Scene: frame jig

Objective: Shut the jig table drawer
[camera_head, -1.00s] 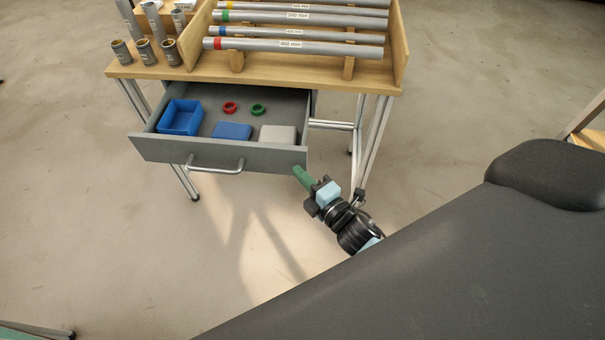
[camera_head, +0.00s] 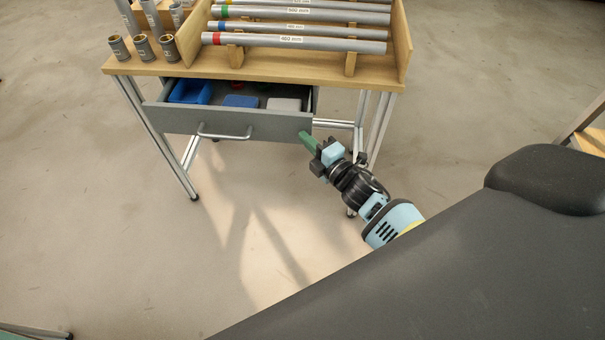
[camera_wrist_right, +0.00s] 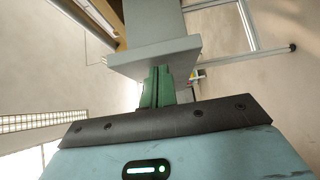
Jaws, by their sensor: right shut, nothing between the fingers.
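The grey jig table drawer (camera_head: 225,122) is partly open under the wooden jig table (camera_head: 262,68). Its bar handle (camera_head: 224,134) is on the front panel. Inside are a blue bin (camera_head: 190,92), a blue box (camera_head: 241,101) and a light grey box (camera_head: 284,104). My right gripper (camera_head: 308,140) is shut and empty, with its green fingertips at the right end of the drawer front. In the right wrist view the fingers (camera_wrist_right: 157,88) meet the lower edge of the drawer front (camera_wrist_right: 155,55) and seem to touch it. My left gripper is out of view.
Labelled metal tubes (camera_head: 295,45) lie on a rack on the table, with short tube pieces (camera_head: 143,46) standing at the left. Metal table legs (camera_head: 378,130) stand just beyond my right gripper. The floor (camera_head: 120,240) in front is clear.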

